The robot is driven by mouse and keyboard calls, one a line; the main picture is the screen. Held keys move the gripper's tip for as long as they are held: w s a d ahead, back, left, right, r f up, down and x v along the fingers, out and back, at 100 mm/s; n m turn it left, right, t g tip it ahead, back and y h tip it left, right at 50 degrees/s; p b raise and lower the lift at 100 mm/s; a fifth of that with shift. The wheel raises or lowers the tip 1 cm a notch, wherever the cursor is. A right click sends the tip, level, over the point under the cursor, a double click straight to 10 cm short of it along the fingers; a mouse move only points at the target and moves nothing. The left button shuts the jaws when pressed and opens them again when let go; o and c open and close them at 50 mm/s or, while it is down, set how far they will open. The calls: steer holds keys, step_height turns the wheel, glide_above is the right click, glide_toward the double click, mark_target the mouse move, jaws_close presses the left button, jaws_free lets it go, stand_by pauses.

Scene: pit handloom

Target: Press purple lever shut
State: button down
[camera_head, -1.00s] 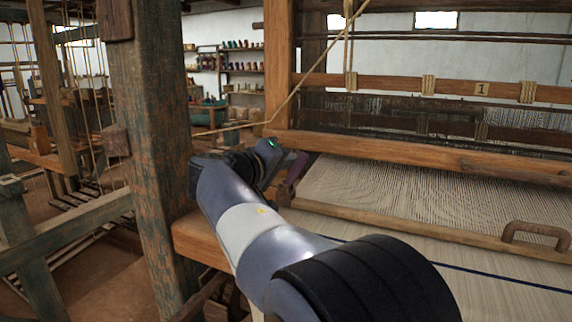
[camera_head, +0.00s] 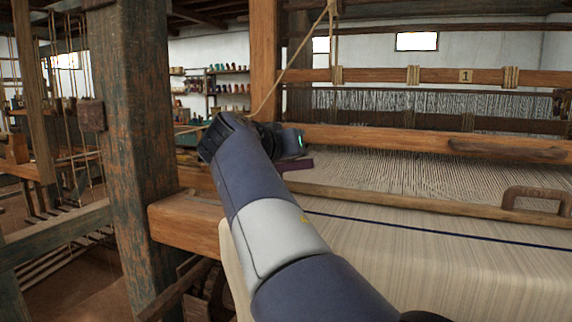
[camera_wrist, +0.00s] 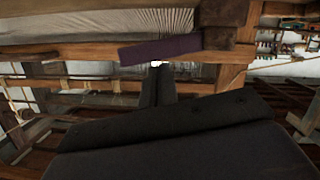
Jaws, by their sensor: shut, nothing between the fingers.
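The purple lever (camera_head: 295,165) shows as a short, nearly level bar just below my gripper's body in the head view, at the left end of the loom's woven area. In the wrist view the lever (camera_wrist: 160,49) crosses above the middle, nearly level, with its right end at a dark wooden block (camera_wrist: 217,40). My gripper (camera_wrist: 157,68) is shut and empty, its fingertips close to the lever's lower edge in that view. I cannot tell whether they touch it. In the head view my arm hides part of the area around the lever.
A thick wooden post (camera_head: 135,150) stands left of my arm. A wooden beam (camera_head: 430,143) runs across the loom behind the lever, and a rope (camera_head: 290,65) slants down near it. A wooden handle (camera_head: 535,198) sits at the right. The cloth (camera_head: 430,270) in front is clear.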

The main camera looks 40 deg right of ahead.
steer(key=shift+s+d+f+m+t+y+b, duration=0.15)
steer(key=shift+s+f+m+t+b, duration=0.25)
steer(key=shift+m+b, duration=0.4)
steer(key=shift+s+d+f+m+t+y+b, duration=0.1)
steer(key=shift+d+f+m+t+y+b, duration=0.1)
steer(key=shift+f+m+b, duration=0.55)
steer(key=shift+r, duration=0.25)
steer(key=v, duration=1.1)
steer(key=shift+p, duration=0.35)
steer(key=shift+w, duration=0.1)
steer(key=b+x, duration=0.1)
steer(key=x, duration=1)
steer(key=shift+n, duration=0.25)
steer(key=shift+a, duration=0.15)
